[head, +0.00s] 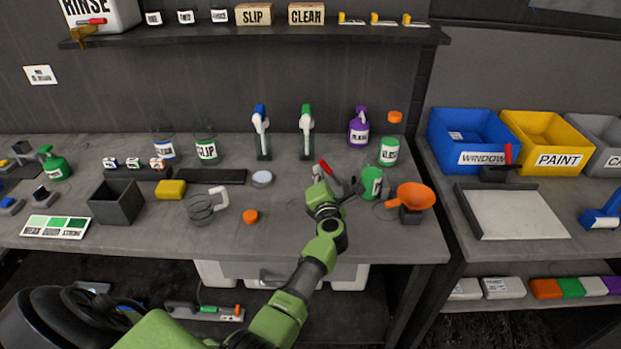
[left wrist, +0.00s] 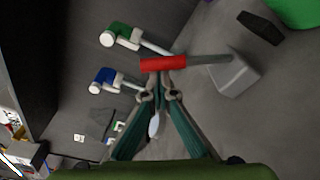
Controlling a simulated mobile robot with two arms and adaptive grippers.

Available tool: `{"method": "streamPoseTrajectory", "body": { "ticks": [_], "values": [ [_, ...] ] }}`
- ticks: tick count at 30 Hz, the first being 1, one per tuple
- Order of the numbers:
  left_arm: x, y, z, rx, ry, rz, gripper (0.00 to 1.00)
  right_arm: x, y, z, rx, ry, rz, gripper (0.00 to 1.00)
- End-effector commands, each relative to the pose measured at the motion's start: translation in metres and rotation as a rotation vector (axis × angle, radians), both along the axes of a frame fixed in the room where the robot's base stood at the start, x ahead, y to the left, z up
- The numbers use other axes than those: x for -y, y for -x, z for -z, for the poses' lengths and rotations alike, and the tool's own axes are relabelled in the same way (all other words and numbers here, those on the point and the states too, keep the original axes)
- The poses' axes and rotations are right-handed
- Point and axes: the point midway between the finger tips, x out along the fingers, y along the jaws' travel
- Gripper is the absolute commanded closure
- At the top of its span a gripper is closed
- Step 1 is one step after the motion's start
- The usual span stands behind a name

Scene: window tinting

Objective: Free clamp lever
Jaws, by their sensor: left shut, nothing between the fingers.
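The clamp lever has a red handle (head: 326,172) and stands on the middle bench, just beyond my left gripper (head: 325,188). In the left wrist view the red handle (left wrist: 163,62) lies across the picture just ahead of the fingertips. A grey bar joins it to a pale grey block (left wrist: 235,76) on the right. My left gripper, also in the left wrist view (left wrist: 160,97), has its fingertips together with nothing between them. They look close to the handle, but I cannot tell whether they touch it. My right gripper is not in view.
A green-labelled jar (head: 371,183) and an orange funnel (head: 416,196) stand just right of my gripper. Spray bottles (head: 262,135) stand behind. A clear jug (head: 205,205) and an orange cap (head: 250,216) are to the left. The bench front (head: 300,240) is clear.

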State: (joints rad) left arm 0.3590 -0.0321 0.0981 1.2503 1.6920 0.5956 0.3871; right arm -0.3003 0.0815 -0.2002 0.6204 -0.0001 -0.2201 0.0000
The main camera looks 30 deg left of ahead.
Motion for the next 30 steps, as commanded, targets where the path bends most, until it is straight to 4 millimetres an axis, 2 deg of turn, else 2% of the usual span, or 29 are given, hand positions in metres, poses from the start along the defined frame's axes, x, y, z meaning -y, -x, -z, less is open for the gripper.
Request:
{"method": "streamPoseTrajectory", "body": {
  "ticks": [1, 6, 17, 30],
  "values": [
    [0.005, -0.003, -0.009, -0.020, -0.038, 0.004, 1.00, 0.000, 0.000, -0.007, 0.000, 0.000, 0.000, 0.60],
    [0.014, -0.009, -0.016, -0.102, -0.173, 0.004, 1.00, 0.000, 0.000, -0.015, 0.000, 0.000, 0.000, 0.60],
    [0.033, -0.020, -0.024, -0.244, -0.406, 0.005, 1.00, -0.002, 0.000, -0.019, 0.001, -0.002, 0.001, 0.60],
    [0.043, -0.026, -0.026, -0.249, -0.412, 0.006, 1.00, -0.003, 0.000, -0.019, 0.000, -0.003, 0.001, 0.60]
  ]
}}
